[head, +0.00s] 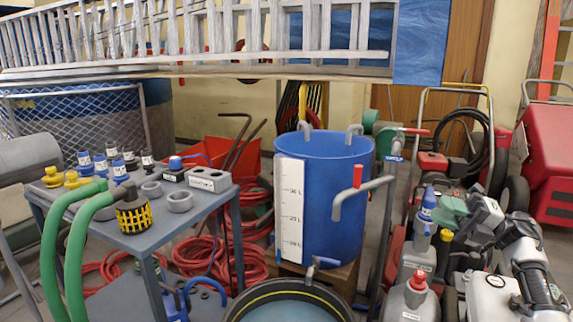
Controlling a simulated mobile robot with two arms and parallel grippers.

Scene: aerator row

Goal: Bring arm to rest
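My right arm comes in from the lower right of the head view. Its gripper (458,219) is above the bottles and small machines on the right, with grey-green parts at its front end. I cannot tell whether its fingers are apart or closed, and I see nothing clearly held in it. My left gripper is not in view.
A blue barrel (345,205) with a white level scale stands in the middle, behind a round tub (290,290). A blue-grey cart (150,235) at left carries bottles, rings and a yellow strainer (133,217) on green hoses. A ladder (200,30) crosses above.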

